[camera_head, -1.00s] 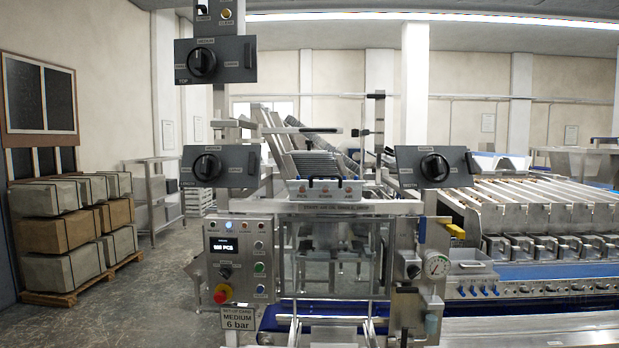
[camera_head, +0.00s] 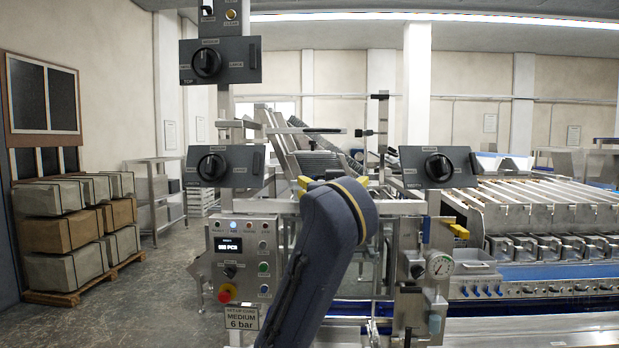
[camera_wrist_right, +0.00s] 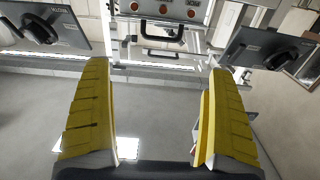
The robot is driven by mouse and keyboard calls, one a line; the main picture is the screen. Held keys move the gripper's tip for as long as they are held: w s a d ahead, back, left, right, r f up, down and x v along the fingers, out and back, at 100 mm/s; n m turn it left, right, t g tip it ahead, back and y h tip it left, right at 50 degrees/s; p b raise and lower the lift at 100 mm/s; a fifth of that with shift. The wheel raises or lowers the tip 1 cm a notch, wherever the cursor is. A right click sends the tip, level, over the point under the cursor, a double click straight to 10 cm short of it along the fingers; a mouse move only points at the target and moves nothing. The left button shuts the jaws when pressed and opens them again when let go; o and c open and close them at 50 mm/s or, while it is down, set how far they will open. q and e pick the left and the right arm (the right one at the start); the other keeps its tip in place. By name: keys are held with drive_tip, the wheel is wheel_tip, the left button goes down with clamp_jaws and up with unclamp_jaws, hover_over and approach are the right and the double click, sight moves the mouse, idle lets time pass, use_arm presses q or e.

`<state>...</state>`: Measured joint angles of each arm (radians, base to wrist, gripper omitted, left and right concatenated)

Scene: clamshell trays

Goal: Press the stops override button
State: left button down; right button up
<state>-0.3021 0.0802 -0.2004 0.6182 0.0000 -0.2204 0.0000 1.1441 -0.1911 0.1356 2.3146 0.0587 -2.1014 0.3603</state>
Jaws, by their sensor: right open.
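A small panel with three round orange-red buttons (camera_wrist_right: 164,10) is at the top edge of the right wrist view. Its labels are cut off or too small to read, so I cannot tell which is the stops override button. In the head view my arm hides this panel. My right gripper (camera_wrist_right: 157,67) is open and empty, its yellow fingers wide apart below the panel, pointing at it. In the head view its yellow tips (camera_head: 333,182) show past my dark blue arm. I see no contact with a button. My left gripper is not in view.
A control box (camera_head: 243,258) with a lit display, small buttons and a red mushroom button (camera_head: 226,293) stands left of my arm. Dark knob panels flank the panel on the left (camera_head: 225,166) and right (camera_head: 438,167). A pressure gauge (camera_head: 439,264) is at lower right.

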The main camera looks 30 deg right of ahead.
drive_tip(key=x, duration=1.7)
drive_tip(key=shift+d+r, duration=0.1)
drive_tip(key=shift+r, duration=0.05)
drive_tip(key=c, duration=0.9)
drive_tip(key=shift+w+r+g+y, duration=0.2)
drive_tip(key=shift+r+g+y, duration=0.1)
drive_tip(key=shift+r+g, duration=0.25)
drive_tip(key=shift+w+d+r+g+y, duration=0.15)
drive_tip(key=shift+g+y, duration=0.1)
drive_tip(key=shift+g, duration=0.35)
drive_tip(key=shift+w+d+r+g+y, duration=0.1)
drive_tip(key=shift+d+r+g+y, duration=0.15)
drive_tip(key=shift+g, duration=0.3)
drive_tip(key=shift+f, duration=0.1)
